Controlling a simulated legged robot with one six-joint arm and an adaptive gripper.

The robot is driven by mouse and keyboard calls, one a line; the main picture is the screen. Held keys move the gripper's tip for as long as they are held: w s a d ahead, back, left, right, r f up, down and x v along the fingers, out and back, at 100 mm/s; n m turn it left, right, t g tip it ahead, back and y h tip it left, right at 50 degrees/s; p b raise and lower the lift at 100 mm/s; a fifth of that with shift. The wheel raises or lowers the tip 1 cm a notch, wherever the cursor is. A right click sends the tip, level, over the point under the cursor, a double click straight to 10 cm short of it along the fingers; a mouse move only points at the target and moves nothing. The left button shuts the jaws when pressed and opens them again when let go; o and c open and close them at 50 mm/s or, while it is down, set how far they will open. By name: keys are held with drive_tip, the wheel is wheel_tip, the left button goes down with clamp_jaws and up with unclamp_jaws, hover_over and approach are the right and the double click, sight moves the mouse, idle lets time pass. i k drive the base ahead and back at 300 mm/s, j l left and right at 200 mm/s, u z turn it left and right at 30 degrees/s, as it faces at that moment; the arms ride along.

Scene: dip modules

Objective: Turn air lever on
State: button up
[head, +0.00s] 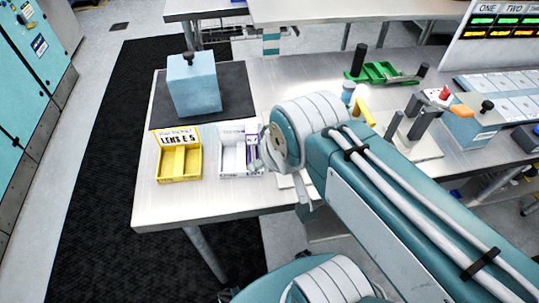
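I cannot pick out an air lever for certain in the head view. A yellow handle-like piece (364,109) stands on the bench just behind my arm. An orange and red piece (453,102) sits among upright grey parts to its right. My teal arm with white covers crosses the front right and hides part of the bench. Grey parts of my arm's end (265,158) show beside the white cover, near a white tray (236,158). My fingertips are not distinguishable, and I cannot see whether they hold anything.
A blue box with a black knob (194,86) stands on a dark mat at the left. A yellow tray labelled LENS (180,162) sits in front of it. A green tray (376,72) is at the back. The bench's front left corner (155,206) is clear.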

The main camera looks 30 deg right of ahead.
sight(365, 111)
drive_tip(key=l+z, duration=0.1)
drive_tip(key=z, duration=0.25)
drive_tip(key=k+l+z, duration=0.1)
drive_tip(key=z, duration=0.25)
drive_tip(key=l+z, duration=0.1)
drive_tip(key=z, duration=0.25)
